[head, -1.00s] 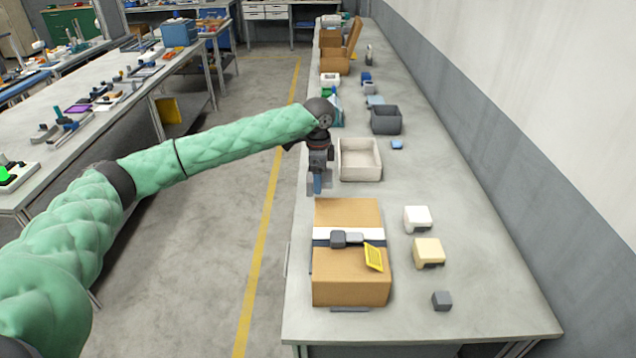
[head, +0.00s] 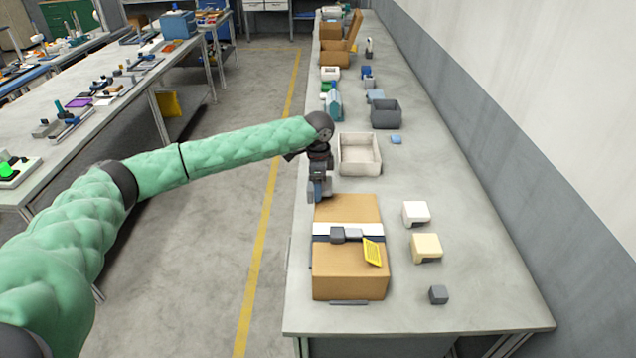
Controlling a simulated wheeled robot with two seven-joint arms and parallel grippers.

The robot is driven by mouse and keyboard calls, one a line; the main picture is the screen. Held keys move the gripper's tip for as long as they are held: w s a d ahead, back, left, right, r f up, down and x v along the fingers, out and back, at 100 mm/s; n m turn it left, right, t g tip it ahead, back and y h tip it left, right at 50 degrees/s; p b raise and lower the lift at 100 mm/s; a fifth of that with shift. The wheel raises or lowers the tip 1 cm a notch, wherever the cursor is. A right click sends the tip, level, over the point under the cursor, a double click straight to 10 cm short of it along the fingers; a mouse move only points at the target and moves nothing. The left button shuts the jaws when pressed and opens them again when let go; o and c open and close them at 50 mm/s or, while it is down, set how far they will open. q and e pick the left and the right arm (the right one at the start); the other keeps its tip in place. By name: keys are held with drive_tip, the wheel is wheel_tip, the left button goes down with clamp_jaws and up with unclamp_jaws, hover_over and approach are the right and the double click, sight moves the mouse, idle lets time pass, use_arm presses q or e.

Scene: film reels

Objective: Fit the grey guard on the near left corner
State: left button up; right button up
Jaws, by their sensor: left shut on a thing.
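The cardboard box (head: 352,281) lies on the bench with a white and dark strap across it. My left gripper (head: 320,190) is shut on a small grey piece, which looks like the grey guard (head: 312,197). It holds the guard at the box's far left corner in the picture. The guard overlaps that corner in view; I cannot tell if they touch. The gripper hides part of the guard. The box's near left corner in the picture looks bare. My right gripper is not in view.
A white guard (head: 415,213), a cream guard (head: 426,247) and a small grey block (head: 439,294) stand right of the box. A yellow tag (head: 373,252) lies on the box by the dark buckle (head: 345,234). A whitish tray (head: 360,168) stands behind.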

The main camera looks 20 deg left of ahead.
use_arm(q)
drive_tip(key=shift+f, duration=0.35)
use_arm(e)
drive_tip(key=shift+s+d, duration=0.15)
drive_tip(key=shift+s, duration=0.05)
use_arm(q)
drive_tip(key=o, duration=1)
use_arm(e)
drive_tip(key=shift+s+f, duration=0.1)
use_arm(q)
drive_tip(key=shift+r, duration=0.5)
wheel_tip(320, 180, up, 2)
drive_tip(key=shift+r+b, duration=0.25)
drive_tip(key=shift+b, duration=0.75)
drive_tip(key=shift+r+b, duration=1.65)
drive_tip(key=shift+r, duration=3.2)
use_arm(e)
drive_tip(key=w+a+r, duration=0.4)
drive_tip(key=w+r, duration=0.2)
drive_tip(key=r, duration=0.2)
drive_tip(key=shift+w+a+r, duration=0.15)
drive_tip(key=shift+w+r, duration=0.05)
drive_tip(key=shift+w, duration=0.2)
